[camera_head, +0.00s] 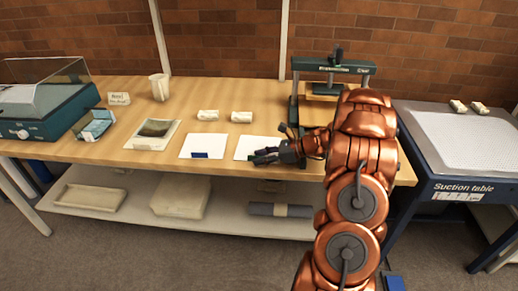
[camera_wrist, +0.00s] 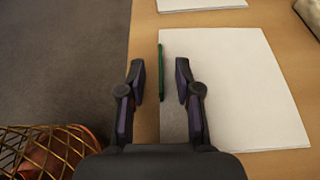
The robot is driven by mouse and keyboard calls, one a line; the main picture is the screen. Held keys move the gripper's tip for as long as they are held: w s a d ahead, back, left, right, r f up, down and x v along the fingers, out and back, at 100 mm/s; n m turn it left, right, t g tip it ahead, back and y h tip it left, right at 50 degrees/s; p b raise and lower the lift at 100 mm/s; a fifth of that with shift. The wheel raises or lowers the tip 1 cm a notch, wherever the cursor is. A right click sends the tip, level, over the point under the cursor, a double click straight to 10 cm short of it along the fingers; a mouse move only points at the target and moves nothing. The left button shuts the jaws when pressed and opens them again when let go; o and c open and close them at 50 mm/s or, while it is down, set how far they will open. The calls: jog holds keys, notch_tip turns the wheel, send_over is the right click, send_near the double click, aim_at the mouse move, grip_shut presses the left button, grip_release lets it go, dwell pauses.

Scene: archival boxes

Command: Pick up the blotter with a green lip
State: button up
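The blotter with a green lip is a flat white sheet (camera_wrist: 235,90) on the wooden table, with a narrow dark green strip (camera_wrist: 161,72) standing at its left edge in the wrist view. In the head view the white sheet (camera_head: 250,144) shows partly behind my gripper (camera_head: 262,156), which hides its front edge and lip. My gripper also shows in the wrist view (camera_wrist: 160,75), open and empty. The green lip appears between its two fingertips, with a gap on each side. Whether the fingers are down at the lip's height I cannot tell.
Another white sheet (camera_head: 205,143) with a blue lip (camera_head: 199,155) lies to the left. Two small pale blocks (camera_head: 209,115) (camera_head: 242,117) lie behind. A dark green press (camera_head: 333,68) stands at the back right. A suction table (camera_head: 475,140) stands right. A wire basket (camera_wrist: 40,145) shows lower left in the wrist view.

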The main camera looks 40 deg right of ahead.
grip_shut()
dwell(0.7)
